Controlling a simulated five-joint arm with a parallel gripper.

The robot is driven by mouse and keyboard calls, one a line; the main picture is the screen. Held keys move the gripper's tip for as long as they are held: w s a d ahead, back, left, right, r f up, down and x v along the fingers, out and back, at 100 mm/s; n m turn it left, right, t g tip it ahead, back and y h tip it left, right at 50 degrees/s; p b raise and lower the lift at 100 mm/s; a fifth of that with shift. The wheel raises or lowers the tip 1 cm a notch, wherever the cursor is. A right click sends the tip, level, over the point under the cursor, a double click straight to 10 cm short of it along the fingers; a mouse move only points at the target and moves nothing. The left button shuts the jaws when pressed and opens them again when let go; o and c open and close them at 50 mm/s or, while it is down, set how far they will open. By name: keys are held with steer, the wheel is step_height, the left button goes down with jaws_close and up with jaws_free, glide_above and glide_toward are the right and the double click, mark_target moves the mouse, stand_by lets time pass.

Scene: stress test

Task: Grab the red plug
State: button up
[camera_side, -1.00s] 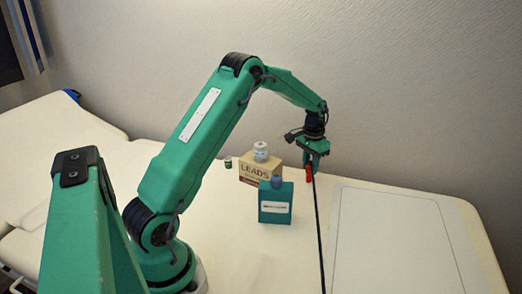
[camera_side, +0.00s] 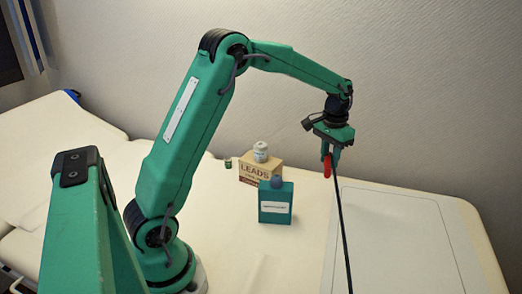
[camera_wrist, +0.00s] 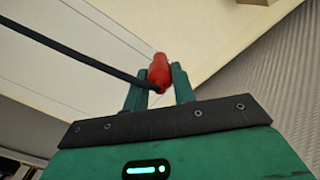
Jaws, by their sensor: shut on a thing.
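The red plug (camera_side: 327,165) is held between the fingers of my gripper (camera_side: 330,150), in the air above the table in the side view. A black cable (camera_side: 343,225) runs from the plug down towards the bottom of the picture. In the wrist view the red plug (camera_wrist: 159,70) sits between the two green fingertips of my gripper (camera_wrist: 158,82), which are shut on it. The black cable (camera_wrist: 65,50) leads off from it to the upper left.
A cardboard box marked LEADS (camera_side: 259,171) with a small white jar (camera_side: 260,151) on top stands left of my gripper. A teal bottle (camera_side: 276,206) stands before it. A tiny green bottle (camera_side: 228,163) is further left. A flat outlined panel (camera_side: 400,240) lies at right.

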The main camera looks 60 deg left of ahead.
steer(key=shift+s+d+r, duration=0.1)
steer(key=shift+d+r, duration=0.05)
steer(key=shift+d, duration=0.15)
stand_by(0.4)
